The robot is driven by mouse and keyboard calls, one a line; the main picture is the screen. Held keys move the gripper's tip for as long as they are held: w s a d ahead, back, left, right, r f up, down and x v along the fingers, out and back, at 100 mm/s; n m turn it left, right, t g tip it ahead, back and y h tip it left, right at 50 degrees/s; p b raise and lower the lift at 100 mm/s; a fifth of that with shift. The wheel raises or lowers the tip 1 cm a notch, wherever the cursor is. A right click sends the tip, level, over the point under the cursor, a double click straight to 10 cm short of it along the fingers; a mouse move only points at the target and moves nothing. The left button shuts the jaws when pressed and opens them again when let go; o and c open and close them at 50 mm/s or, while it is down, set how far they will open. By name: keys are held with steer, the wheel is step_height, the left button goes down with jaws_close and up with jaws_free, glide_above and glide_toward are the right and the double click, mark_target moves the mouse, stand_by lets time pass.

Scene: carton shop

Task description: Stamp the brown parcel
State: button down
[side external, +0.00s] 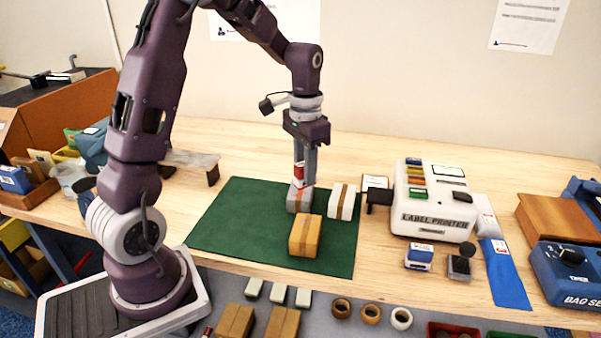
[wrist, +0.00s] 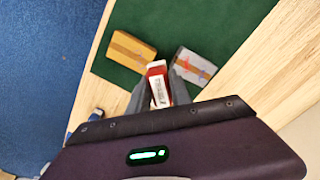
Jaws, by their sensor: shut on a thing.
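The brown parcel (side external: 305,236) lies on the green mat near its front edge, with a tape band across it. It also shows in the wrist view (wrist: 130,50), left of my gripper. My gripper (side external: 303,168) points down, shut on a red and white block (side external: 298,175) that looks like a stamp; it shows printing in the wrist view (wrist: 158,85). The block's lower end is over or in front of the grey parcel (side external: 299,199); I cannot tell if they touch. The grey parcel in the wrist view (wrist: 193,66) has red marks on top.
A white parcel (side external: 343,202) stands right of the grey one. The label printer (side external: 432,205), a small blue and white box (side external: 419,257) and a black-topped item (side external: 459,267) are farther right. The left part of the green mat (side external: 235,217) is clear.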

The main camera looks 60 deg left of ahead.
steer(key=s+d, duration=0.4)
steer(key=d, duration=0.3)
steer(key=shift+s+d+f, duration=0.1)
steer(key=shift+s+f, duration=0.1)
steer(key=shift+f, duration=1.35)
steer(key=shift+s+d+f, duration=0.1)
steer(key=shift+s+f, duration=0.05)
steer(key=shift+f, duration=1.4)
steer(key=shift+f, duration=0.55)
steer(key=shift+r, duration=0.1)
step_height(320, 180, up, 7)
